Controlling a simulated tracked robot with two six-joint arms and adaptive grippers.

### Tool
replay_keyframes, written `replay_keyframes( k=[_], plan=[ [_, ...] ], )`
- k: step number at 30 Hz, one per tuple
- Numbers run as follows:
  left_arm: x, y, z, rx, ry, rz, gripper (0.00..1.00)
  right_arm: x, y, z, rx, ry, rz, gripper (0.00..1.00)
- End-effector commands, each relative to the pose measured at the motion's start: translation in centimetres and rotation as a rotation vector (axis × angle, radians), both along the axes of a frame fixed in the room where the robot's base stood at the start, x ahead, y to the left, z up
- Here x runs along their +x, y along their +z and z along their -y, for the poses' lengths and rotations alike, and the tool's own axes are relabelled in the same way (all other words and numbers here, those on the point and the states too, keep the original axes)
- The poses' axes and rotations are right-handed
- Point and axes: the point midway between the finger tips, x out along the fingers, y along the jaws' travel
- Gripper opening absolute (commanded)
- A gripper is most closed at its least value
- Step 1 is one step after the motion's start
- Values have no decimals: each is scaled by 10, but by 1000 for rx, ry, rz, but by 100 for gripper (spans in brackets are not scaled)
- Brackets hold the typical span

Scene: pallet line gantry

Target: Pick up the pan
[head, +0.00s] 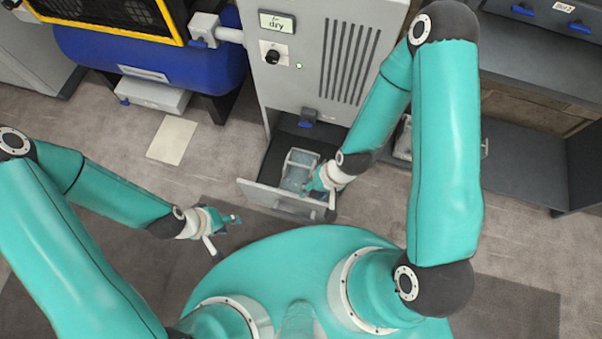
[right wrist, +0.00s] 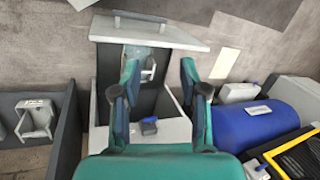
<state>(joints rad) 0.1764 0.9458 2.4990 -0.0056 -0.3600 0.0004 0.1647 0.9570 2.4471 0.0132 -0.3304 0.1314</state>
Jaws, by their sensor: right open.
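The pan (head: 299,165), a small grey, see-through-looking tray with a pale rim, sits in the open bin at the foot of the grey cabinet. It also shows in the right wrist view (right wrist: 148,68), partly behind my fingers. My right gripper (head: 312,184) is at the pan's near right side in the head view. In the right wrist view its two fingers (right wrist: 159,72) are apart, with the pan beyond and between them; contact cannot be judged. My left gripper (head: 232,219) hangs over the floor to the left, away from the pan; its finger opening is too small to read.
The grey cabinet (head: 310,60) has a "dry" label. Its bin's front panel (head: 280,200) stands out toward me. A similar tray (right wrist: 36,120) lies in a dark shelf bay beside it. A blue tank (head: 150,55) is at left. A pale floor plate (head: 172,140) lies nearby.

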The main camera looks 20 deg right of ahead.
Motion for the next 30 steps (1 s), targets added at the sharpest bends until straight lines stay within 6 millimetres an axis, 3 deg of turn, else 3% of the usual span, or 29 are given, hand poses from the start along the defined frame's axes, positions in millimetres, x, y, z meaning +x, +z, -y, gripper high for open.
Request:
replay_keyframes(
  k=[1,5,9,15,21,30],
  plan=[
    [0,-25,0,0,0,-1,40,11,-28,2,1,-67,-14,44],
    [0,-72,0,0,0,-1,40,46,-84,12,13,-332,-82,44],
    [0,-131,0,0,0,-1,40,94,-150,30,49,-709,-177,44],
    [0,-205,0,0,1,-1,40,159,-224,56,133,-1233,-322,44],
    [0,-249,0,0,0,-1,40,201,-261,76,216,-1591,-434,44],
    [0,-266,0,0,0,0,40,219,-284,78,254,-1740,-493,44]
  ],
)
